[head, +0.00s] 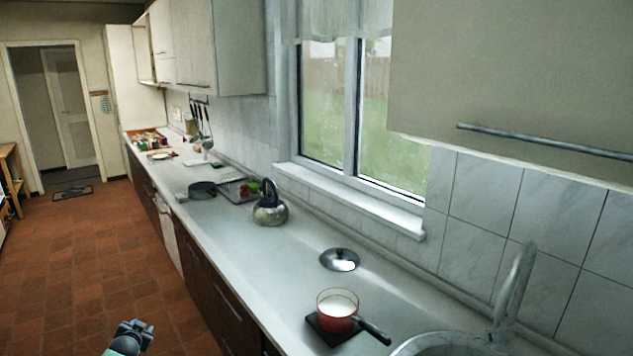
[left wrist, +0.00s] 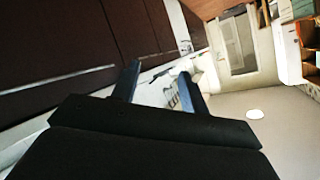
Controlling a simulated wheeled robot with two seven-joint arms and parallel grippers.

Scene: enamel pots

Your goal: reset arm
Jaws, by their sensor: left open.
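My left gripper (head: 140,328) shows at the bottom left of the head view, over the tiled floor and left of the counter. In the left wrist view its two fingers (left wrist: 160,85) stand apart with nothing between them. A red pot (head: 338,311) with white contents stands on a dark square mat (head: 318,333) on the counter, its dark handle pointing to the lower right. A shiny lid (head: 340,260) with a dark knob lies on the counter behind the pot. My right gripper is not in view.
A kettle (head: 269,207), a dark pan (head: 202,190) and a tray (head: 232,192) stand farther along the counter (head: 235,255). A sink with a faucet (head: 515,290) is at the lower right. Dark cabinet fronts (left wrist: 60,50) are close in the left wrist view. The floor (head: 90,270) is open.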

